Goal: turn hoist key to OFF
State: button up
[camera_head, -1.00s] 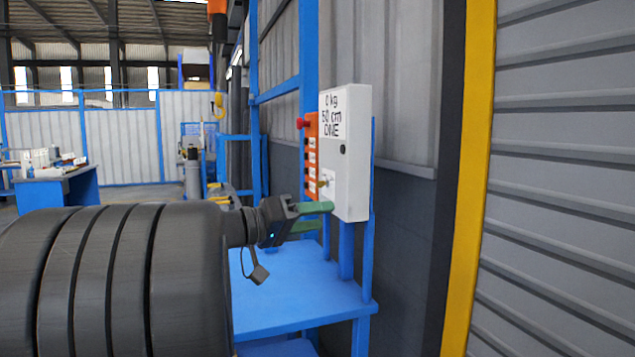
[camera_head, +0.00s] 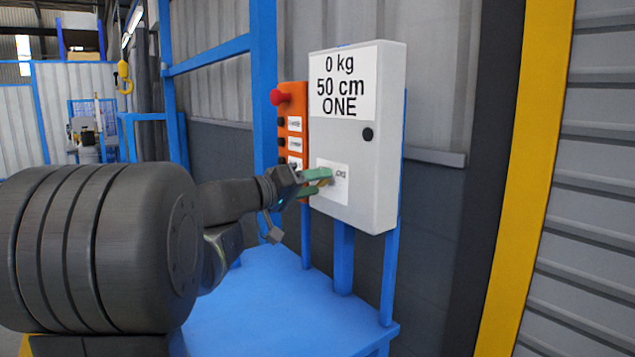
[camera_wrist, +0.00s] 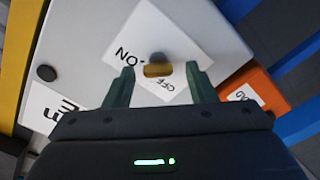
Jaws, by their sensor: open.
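The hoist key (camera_wrist: 157,71) has a brass-coloured bow and sits in a dark round switch on a white label (camera_wrist: 182,38). The label reads ON to the left of the key and OFF below it in the wrist view. The key is on the lower front of a white control box (camera_head: 385,130); in the head view it is mostly hidden by my fingers. My gripper (camera_head: 321,182) is open at the label. In the wrist view its green fingertips (camera_wrist: 160,74) stand on either side of the key, with a gap on each side.
An orange button panel (camera_head: 286,150) with a red knob (camera_head: 280,97) adjoins the box's left side. A blue table (camera_head: 260,300) lies below. A black round lock (camera_head: 367,134) is higher on the box. A yellow post (camera_head: 530,170) stands at right.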

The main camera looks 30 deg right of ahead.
jog(key=shift+s+d, duration=0.1)
jog(key=shift+d, duration=0.55)
jog(key=c, duration=1)
